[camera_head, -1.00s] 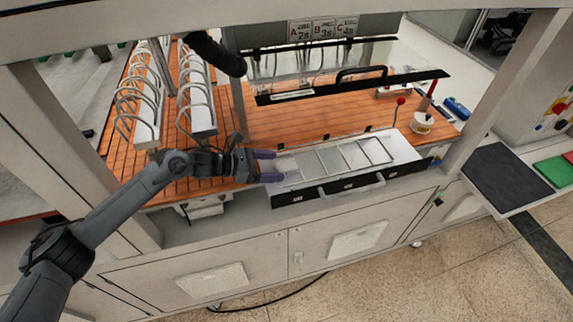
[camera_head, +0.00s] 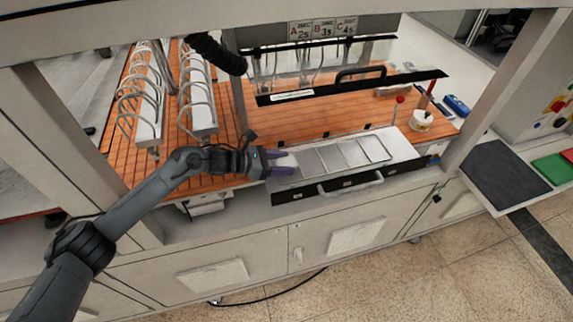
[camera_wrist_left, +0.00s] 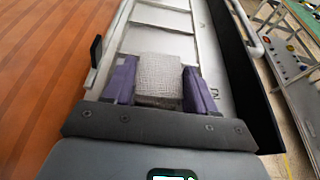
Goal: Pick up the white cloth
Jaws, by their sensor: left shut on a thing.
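The white cloth (camera_wrist_left: 160,78) shows in the left wrist view as a woven, greyish-white folded piece between the two purple fingers. My left gripper (camera_wrist_left: 160,86) is shut on it, with the cloth's far part sticking out past the fingertips. In the head view my left gripper (camera_head: 283,163) is at the left end of the metal tray (camera_head: 405,150), and a small pale part of the cloth (camera_head: 286,160) shows between the fingers. I cannot tell whether the cloth still touches the tray. My right gripper is not in view.
The tray has thin metal frames (camera_head: 345,155) and a front handle (camera_head: 352,184). An orange slatted worktop (camera_head: 290,125) lies behind it. A rack of curved tubes (camera_head: 148,105) stands at left. A white round container (camera_head: 421,121) stands at right. A dark mat (camera_head: 505,178) lies at far right.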

